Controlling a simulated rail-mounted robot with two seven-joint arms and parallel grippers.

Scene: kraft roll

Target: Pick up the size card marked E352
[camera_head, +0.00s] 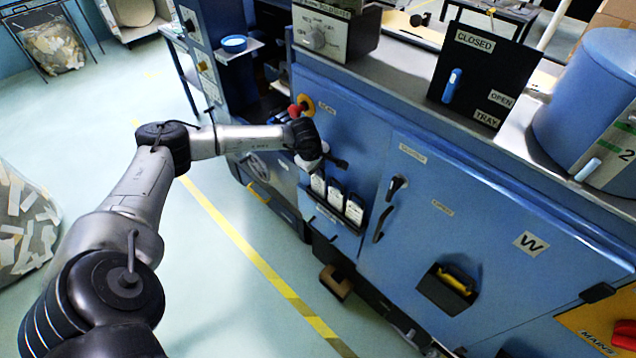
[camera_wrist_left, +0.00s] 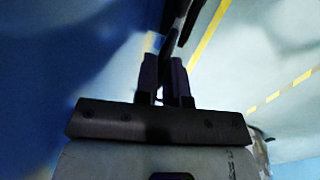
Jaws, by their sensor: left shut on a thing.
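Several size cards with dark frames and white faces stand side by side in a blue holder (camera_head: 330,222) on the front of the blue machine. They are a left card (camera_head: 318,184), a middle card (camera_head: 335,194) and a right card (camera_head: 354,210). Their print is too small to read, so I cannot tell which is E352. My left gripper (camera_head: 338,162) is just above the cards. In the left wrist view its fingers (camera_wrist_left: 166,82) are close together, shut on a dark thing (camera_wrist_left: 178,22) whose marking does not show. My right gripper is not in view.
A red knob (camera_head: 297,109) sits close behind the left wrist. A black door handle (camera_head: 396,187) and a yellow-handled recess (camera_head: 455,283) are to the right. A black sign panel (camera_head: 474,75) stands on top.

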